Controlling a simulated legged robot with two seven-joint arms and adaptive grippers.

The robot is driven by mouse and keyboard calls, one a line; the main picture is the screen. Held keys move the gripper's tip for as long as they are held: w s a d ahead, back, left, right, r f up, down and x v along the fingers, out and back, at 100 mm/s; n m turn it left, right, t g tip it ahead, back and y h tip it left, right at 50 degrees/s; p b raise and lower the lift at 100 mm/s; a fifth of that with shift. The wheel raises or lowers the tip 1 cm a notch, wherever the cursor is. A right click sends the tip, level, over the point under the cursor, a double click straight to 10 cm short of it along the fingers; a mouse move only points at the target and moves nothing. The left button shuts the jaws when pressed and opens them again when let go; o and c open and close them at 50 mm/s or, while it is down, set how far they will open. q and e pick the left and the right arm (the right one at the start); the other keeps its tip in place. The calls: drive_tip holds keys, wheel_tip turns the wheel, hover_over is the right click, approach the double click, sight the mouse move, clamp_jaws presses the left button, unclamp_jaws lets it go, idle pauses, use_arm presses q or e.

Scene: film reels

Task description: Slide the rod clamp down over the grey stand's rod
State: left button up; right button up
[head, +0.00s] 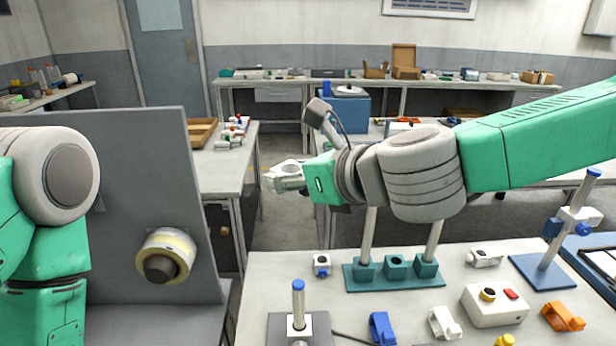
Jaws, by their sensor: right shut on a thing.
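My right gripper (286,180) is near the middle of the head view, at the end of my arm from the right. It is shut on a small pale clamp (287,168) with a ring-shaped opening, held in the air beyond the bench's back left. The fingers and clamp are both pale, so their border is hard to see. The grey stand (284,328) is at the bottom edge, its upright rod (298,302) topped with a blue cap. A white block surrounds the rod's lower part. The gripper is well above and behind this rod. My left gripper is out of view.
A teal base (396,276) with two upright rods stands below my right arm. A blue stand (543,271) is at right. Loose blue (382,328), white (444,322) and orange (562,317) clamps lie in front, near a white box (492,305). A grey panel (150,190) rises at left.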

wheel_tip(320, 180, down, 10)
drive_tip(key=d+b, duration=0.1)
drive_tip(key=b, duration=0.6)
drive_tip(key=shift+r+b, duration=0.25)
drive_tip(key=shift+b, duration=0.05)
drive_tip(key=shift+f, duration=0.1)
drive_tip(key=shift+a+f+b, duration=0.15)
drive_tip(key=shift+f+b, duration=0.95)
drive_tip(key=shift+f, duration=0.15)
drive_tip(key=shift+a+f+b, duration=0.1)
drive_tip(key=shift+f+b, duration=0.95)
drive_tip(key=shift+f, duration=0.15)
